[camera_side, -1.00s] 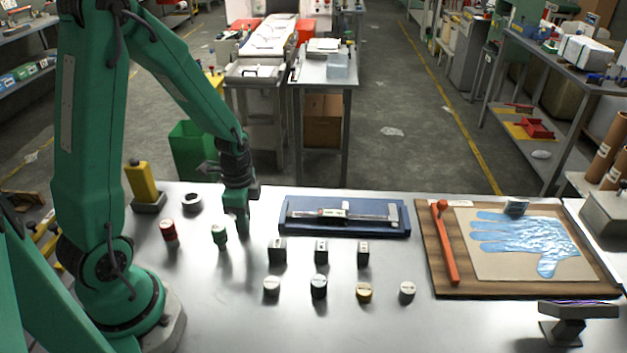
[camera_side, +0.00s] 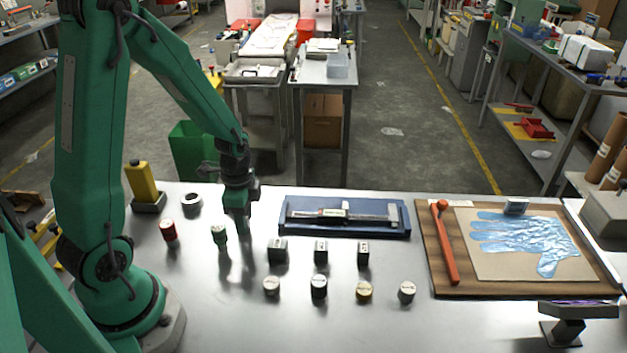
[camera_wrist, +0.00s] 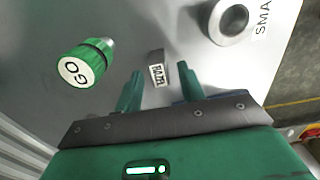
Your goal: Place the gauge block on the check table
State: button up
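My gripper (camera_side: 241,234) points down over the left part of the steel bench, fingers low. In the wrist view its two green fingers (camera_wrist: 159,78) are apart. A small dark grey block with a white label (camera_wrist: 157,70) shows between their tips, with gaps on both sides. The side view does not show it apart from the fingers. Three dark labelled blocks (camera_side: 277,251) (camera_side: 321,252) (camera_side: 363,254) stand in a row to the right. I cannot tell which is the gauge block. The check table is unclear: a blue board with a caliper (camera_side: 290,229) or a small pedestal (camera_side: 578,311).
Several small round pieces (camera_side: 319,287) line the front. A wooden board (camera_side: 437,250) with a blue film glove (camera_side: 525,240) lies right.

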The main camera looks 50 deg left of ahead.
notch_tip(320, 180, up, 12)
dwell(0.8)
jog(key=shift+r, duration=0.15)
dwell(0.4)
jog(key=s+d+r+n+t, duration=0.5)
jog(key=s+d+r+n, duration=0.2)
jog(key=d+r+n, duration=0.2)
jog(key=shift+s+r+t, duration=0.2)
jog(key=shift+r+t, duration=0.1)
jog(key=shift+r, duration=0.55)
